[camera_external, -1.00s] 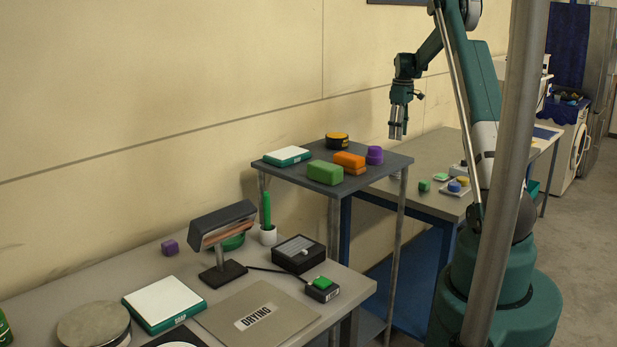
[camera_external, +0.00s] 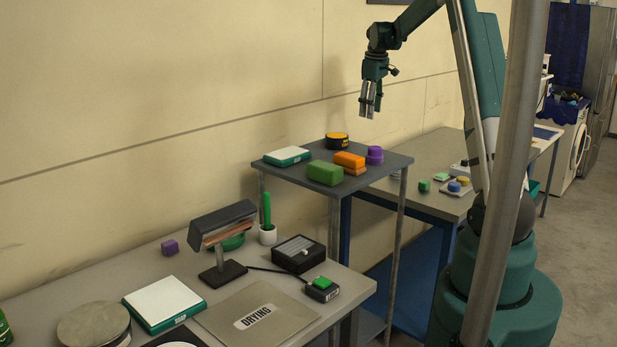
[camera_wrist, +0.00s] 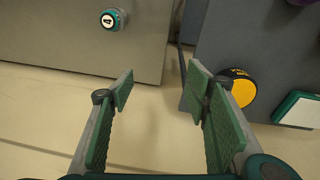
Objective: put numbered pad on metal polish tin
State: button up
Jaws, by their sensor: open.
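The numbered pad (camera_wrist: 113,19) is a small round teal piece with a white face and a dark number mark. It lies on a grey table top at the upper left of the wrist view; I cannot pick it out surely in the external view. The metal polish tin (camera_external: 337,141) is a low round black tin with a yellow top, at the back of the raised grey shelf. It also shows in the wrist view (camera_wrist: 242,90), right of my fingers. My gripper (camera_external: 370,108) is open and empty, in the air above and right of the tin.
The raised shelf (camera_external: 285,172) also holds a white-and-green box (camera_external: 287,155), a green block (camera_external: 325,173), an orange block (camera_external: 349,161) and a purple piece (camera_external: 374,155). A gap separates the shelf from the table (camera_wrist: 75,65) under the pad. A wall stands behind.

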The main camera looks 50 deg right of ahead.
jog(key=s+a+r+t, duration=0.1)
jog(key=s+a+r, duration=0.25)
jog(key=a, duration=0.75)
jog(key=s+a+r+t, duration=0.1)
jog(key=s+a+r, duration=0.3)
jog(key=a, duration=0.7)
jog(key=s+a+r+t, duration=0.1)
jog(key=s+a+r, duration=0.3)
jog(key=a, duration=0.6)
jog(key=s+a+f+t, duration=0.1)
jog(key=s+a+f, duration=0.2)
jog(key=s+a, duration=0.8)
jog(key=s+a+f+m+t, duration=0.1)
jog(key=s+a+f, duration=0.3)
jog(key=s+a, duration=0.7)
jog(key=shift+a+t+y, duration=0.4)
jog(key=shift+a+t, duration=0.1)
jog(key=shift+a, duration=0.1)
